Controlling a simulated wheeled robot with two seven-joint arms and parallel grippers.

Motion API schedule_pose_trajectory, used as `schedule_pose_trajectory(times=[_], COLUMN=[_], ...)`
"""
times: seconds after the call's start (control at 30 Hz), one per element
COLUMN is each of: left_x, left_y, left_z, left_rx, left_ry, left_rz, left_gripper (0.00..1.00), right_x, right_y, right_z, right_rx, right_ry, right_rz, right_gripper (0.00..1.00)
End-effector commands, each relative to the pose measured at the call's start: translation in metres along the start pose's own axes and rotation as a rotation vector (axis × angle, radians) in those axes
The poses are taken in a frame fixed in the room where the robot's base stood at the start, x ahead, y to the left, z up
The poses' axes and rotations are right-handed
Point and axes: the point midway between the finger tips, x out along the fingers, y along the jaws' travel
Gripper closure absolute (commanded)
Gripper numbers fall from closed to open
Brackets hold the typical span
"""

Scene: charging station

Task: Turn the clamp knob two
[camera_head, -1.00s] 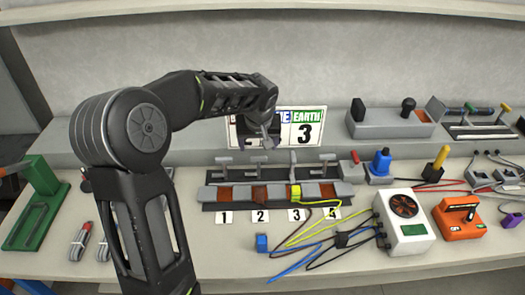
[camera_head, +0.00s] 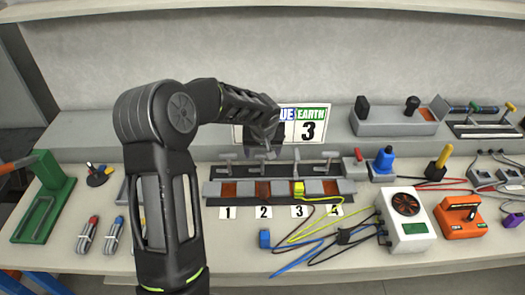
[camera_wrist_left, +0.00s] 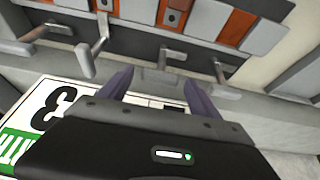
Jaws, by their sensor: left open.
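The clamp block (camera_head: 348,187) has a row of T-shaped knobs above labels 1 to 4. Clamp knob two (camera_head: 262,169) stands above label 2 (camera_head: 263,212) and is partly hidden by my left gripper (camera_head: 264,150). In the left wrist view, the knob that appears to be two (camera_wrist_left: 163,55) lies just beyond and between the two fingertips of my left gripper (camera_wrist_left: 160,84). The gripper is open, and I see no grip on the knob. Knob three (camera_head: 296,157) has its handle turned differently from the others, above a yellow plug (camera_head: 298,188). My right gripper is out of view.
A sign marked EARTH 3 (camera_head: 308,131) stands close behind the gripper. A green stand (camera_head: 45,200) is at left. Neighbouring knobs are close.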

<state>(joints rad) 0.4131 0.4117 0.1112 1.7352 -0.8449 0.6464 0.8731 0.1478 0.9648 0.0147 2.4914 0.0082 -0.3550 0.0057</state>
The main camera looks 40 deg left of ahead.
Motion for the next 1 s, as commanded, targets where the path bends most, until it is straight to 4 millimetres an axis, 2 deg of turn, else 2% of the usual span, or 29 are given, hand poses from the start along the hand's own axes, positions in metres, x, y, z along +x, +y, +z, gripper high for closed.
schedule_pose_trajectory(times=[0.1, 0.83, 1.0], left_x=[-0.0002, -0.0007, -0.0003], left_y=[0.0001, 0.0002, 0.0004], left_z=[0.0, 0.0, 0.0001], left_rx=[0.0, 0.0, -0.003], left_ry=[0.0, 0.0, 0.0], left_rz=[0.0, 0.0, -0.001], left_gripper=[0.28, 0.88, 0.9], right_x=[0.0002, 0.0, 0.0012], right_y=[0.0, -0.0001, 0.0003], right_z=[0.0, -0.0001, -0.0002], right_rx=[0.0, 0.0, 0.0], right_ry=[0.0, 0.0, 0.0], right_rz=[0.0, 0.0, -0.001], right_gripper=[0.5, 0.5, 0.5])
